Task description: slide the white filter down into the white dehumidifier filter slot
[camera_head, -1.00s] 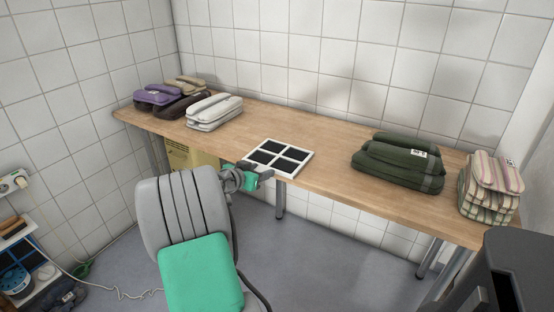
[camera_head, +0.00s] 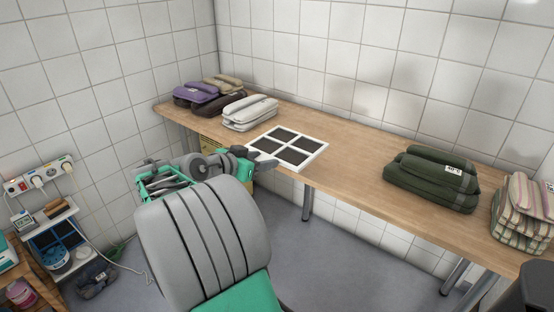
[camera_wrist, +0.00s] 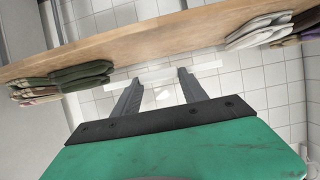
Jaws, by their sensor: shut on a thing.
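The white filter (camera_head: 299,163) is a flat square frame with several dark panels. In the head view it lies level at the front edge of the wooden table, on or just above the top; I cannot tell which. My gripper (camera_head: 257,157) is at its front left edge. In the wrist view my gripper (camera_wrist: 160,80) has both fingers reaching to the filter (camera_wrist: 205,66), seen edge-on as a thin white strip, and it is shut on that edge. I cannot make out the white dehumidifier or its slot in either view.
The wooden table (camera_head: 345,153) runs along the tiled wall. A light towel stack (camera_head: 250,113) is behind the filter, and green towels (camera_head: 432,180) and striped towels (camera_head: 522,212) are to the right. A power strip (camera_head: 38,175) and a small shelf (camera_head: 48,222) are at far left.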

